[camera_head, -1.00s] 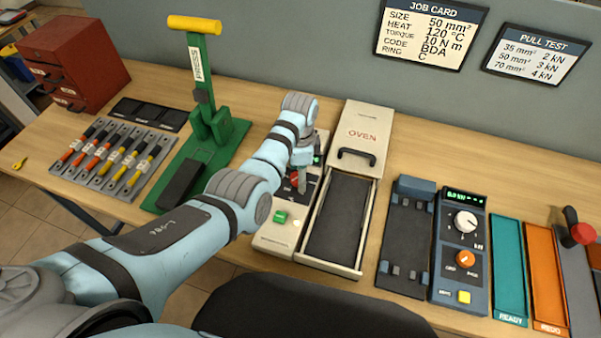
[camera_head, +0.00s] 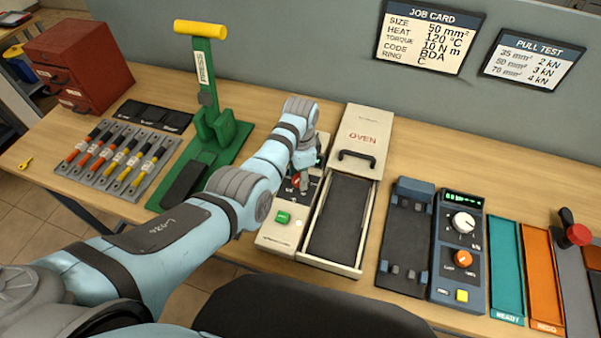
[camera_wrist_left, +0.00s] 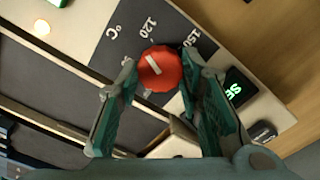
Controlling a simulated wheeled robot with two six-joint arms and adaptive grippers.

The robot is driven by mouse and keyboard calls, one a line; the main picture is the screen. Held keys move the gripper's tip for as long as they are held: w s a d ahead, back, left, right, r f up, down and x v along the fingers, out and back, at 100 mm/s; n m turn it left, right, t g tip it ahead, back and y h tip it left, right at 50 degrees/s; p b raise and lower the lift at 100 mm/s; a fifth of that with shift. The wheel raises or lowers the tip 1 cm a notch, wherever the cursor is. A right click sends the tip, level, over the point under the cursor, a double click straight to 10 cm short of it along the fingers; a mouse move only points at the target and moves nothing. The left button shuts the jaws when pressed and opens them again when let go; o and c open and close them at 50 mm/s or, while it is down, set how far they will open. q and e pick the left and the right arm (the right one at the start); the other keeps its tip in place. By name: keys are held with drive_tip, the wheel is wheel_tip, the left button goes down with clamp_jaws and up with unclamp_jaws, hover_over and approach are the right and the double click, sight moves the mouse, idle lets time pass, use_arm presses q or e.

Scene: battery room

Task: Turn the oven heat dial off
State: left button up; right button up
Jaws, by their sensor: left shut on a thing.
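The oven heat dial is a round red knob (camera_wrist_left: 159,68) with a short white mark, on a dark panel printed 120, 150 and °C. In the head view only a bit of the red dial (camera_head: 296,181) shows beside my fingers. My left gripper (camera_wrist_left: 160,62) has its green-grey fingers on either side of the dial and is shut on it. In the head view the left gripper (camera_head: 304,180) reaches down to the oven's control panel, and my wrist hides part of it. The oven (camera_head: 363,134) has a cream body with a black handle. My right gripper is not in view.
A green button (camera_head: 282,217) and a pale light (camera_head: 300,224) sit at the panel's front. The dark oven tray (camera_head: 340,215) lies right of the gripper. A green press (camera_head: 210,130) stands to the left, and a tester with dials (camera_head: 459,245) to the right.

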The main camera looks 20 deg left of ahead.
use_arm(q)
drive_tip(key=n+p, duration=0.1)
drive_tip(key=n, duration=0.1)
drive_tip(key=shift+s+n, duration=0.1)
drive_tip(key=shift+n, duration=0.2)
drive_tip(key=n, duration=0.2)
drive_tip(key=shift+n, duration=0.4)
drive_tip(key=n, duration=0.2)
drive_tip(key=shift+n+p, duration=0.3)
drive_tip(key=shift+p, duration=0.1)
drive_tip(key=n, duration=0.3)
drive_tip(key=shift+a+n, duration=0.1)
drive_tip(key=shift+n, duration=0.2)
drive_tip(key=n, duration=0.3)
drive_tip(key=shift+n, duration=0.3)
drive_tip(key=n, duration=0.3)
drive_tip(key=shift+a+n, duration=0.1)
drive_tip(key=shift+n, duration=0.3)
drive_tip(key=n, duration=0.6)
drive_tip(key=shift+a+n, duration=0.1)
drive_tip(key=shift+n, duration=0.2)
